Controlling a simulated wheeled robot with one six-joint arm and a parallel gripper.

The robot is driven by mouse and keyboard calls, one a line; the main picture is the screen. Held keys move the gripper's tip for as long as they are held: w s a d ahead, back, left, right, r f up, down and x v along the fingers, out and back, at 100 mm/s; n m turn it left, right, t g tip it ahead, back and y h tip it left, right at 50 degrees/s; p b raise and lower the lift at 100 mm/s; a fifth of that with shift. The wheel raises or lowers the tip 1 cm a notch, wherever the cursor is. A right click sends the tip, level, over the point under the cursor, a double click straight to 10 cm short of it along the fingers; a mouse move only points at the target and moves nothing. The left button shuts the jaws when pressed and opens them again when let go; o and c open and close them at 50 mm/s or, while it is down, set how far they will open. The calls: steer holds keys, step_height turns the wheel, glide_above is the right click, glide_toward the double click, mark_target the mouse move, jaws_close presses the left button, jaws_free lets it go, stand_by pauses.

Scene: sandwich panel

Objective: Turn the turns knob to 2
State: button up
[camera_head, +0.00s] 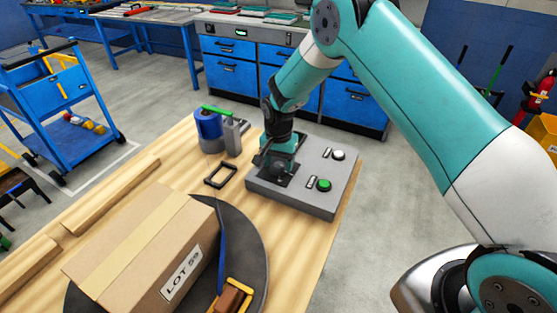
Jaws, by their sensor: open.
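The grey control panel (315,202) sits near the right edge of the wooden table. Its top carries a green button (323,185) at the front right and a white button or knob (338,155) behind it, each with a small label beside it. My gripper (277,178) is over the left part of the panel, pointing down, and is open. The turns knob and its scale cannot be made out; my gripper and wrist cover that part of the panel. I cannot tell whether the fingers are around a knob or touch it.
A cardboard box marked LOT 59 (140,250) stands on a dark round plate (256,240) at the front left. A blue cylinder (208,130) and a grey block (232,138) stand behind the panel. A black frame (221,174) lies left of it.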

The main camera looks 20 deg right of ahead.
steer(key=shift+f, duration=0.3)
steer(key=c, duration=0.9)
steer(key=n+b, duration=0.3)
steer(key=n, duration=0.2)
steer(key=shift+n, duration=0.3)
steer(key=n+b, duration=0.1)
steer(key=n, duration=0.5)
steer(key=shift+n, duration=0.3)
